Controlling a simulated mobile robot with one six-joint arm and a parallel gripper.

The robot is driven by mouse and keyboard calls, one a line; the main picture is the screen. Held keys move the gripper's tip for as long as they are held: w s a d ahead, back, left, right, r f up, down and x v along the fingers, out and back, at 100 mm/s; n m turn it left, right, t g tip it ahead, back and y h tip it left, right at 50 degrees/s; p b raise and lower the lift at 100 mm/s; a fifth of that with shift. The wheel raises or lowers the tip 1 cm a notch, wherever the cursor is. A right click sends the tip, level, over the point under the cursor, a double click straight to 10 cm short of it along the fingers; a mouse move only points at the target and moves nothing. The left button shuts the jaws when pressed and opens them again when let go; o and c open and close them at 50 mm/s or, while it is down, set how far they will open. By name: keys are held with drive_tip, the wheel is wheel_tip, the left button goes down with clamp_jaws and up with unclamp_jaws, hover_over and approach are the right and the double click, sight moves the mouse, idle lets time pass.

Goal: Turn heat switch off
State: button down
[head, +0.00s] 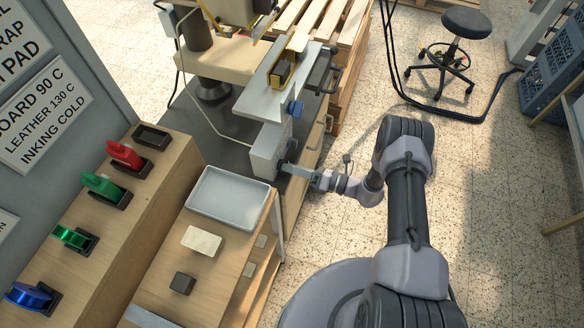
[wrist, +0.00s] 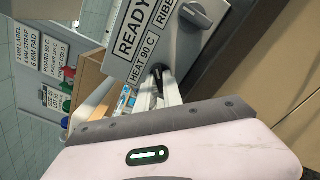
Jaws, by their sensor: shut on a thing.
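The grey control box (head: 267,153) stands at the front of the stamping machine. In the wrist view its face (wrist: 185,52) carries the labels READY and HEAT 90 C, with a grey rotary knob (wrist: 196,14) higher up. The dark heat switch (wrist: 157,74) sits just below the HEAT label. My gripper (head: 286,168) reaches the box from the right. In the wrist view my gripper (wrist: 163,84) is shut on the switch. The fingers partly hide the switch, and I cannot read its setting.
A grey tray (head: 228,223), a pale block (head: 201,241) and a small dark block (head: 182,283) lie on the wooden bench left of my arm. A stool (head: 448,55) is at the back right. Open floor lies right of my arm.

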drive_tip(key=n+b, duration=0.3)
drive_tip(key=n, duration=0.6)
idle(0.4)
drive_tip(key=shift+n, duration=0.5)
drive_tip(key=c, duration=1.5)
unclamp_jaws()
